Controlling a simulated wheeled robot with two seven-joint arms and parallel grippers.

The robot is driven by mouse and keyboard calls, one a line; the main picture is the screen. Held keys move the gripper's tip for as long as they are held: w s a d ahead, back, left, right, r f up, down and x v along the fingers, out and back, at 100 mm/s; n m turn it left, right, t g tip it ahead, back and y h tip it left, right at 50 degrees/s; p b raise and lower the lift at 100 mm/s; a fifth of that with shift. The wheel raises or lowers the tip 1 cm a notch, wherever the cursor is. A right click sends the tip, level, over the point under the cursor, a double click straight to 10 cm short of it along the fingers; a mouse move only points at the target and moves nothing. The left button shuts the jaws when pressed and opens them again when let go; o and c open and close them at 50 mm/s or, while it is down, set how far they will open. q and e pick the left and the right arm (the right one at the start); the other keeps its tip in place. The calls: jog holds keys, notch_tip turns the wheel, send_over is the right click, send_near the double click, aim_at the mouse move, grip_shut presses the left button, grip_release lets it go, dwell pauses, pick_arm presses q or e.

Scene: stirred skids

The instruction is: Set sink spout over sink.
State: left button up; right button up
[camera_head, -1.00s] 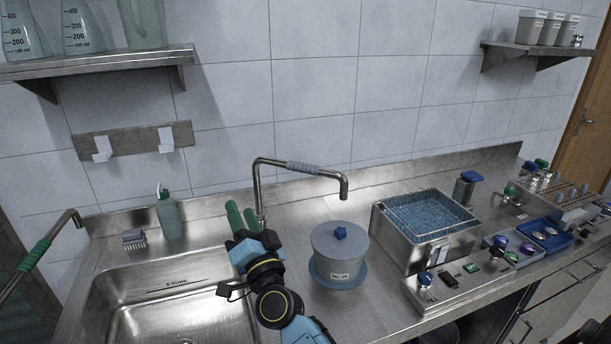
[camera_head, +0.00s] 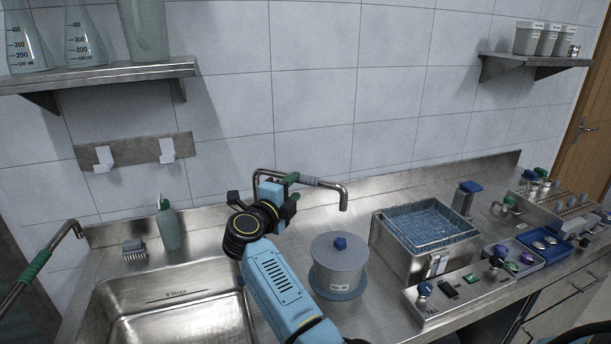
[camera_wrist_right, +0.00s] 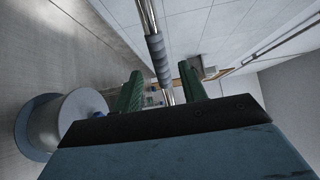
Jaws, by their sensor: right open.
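The sink spout (camera_head: 330,186) is a bent metal tube with a grey ribbed sleeve. It rises behind the counter, and its arm points right, with its down-turned end behind the lidded grey pot and away from the sink (camera_head: 172,293). My right gripper (camera_head: 292,179), with green fingers, is at the spout's horizontal arm, left of the sleeve. In the right wrist view the spout's sleeve (camera_wrist_right: 158,55) runs down towards the gap between the two parted fingers (camera_wrist_right: 160,92). Whether they touch the tube is unclear. My left gripper is out of view.
The lidded grey pot (camera_head: 340,267) stands close to my right forearm. A water bath (camera_head: 412,259) is to its right. A green bottle (camera_head: 169,225) and a brush (camera_head: 133,247) stand behind the sink.

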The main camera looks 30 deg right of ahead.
aim_at(301, 181)
jog(key=x, duration=0.7)
jog(key=shift+w+d, duration=0.1)
jog(key=shift+d, duration=0.1)
jog(key=shift+c, duration=0.4)
grip_shut()
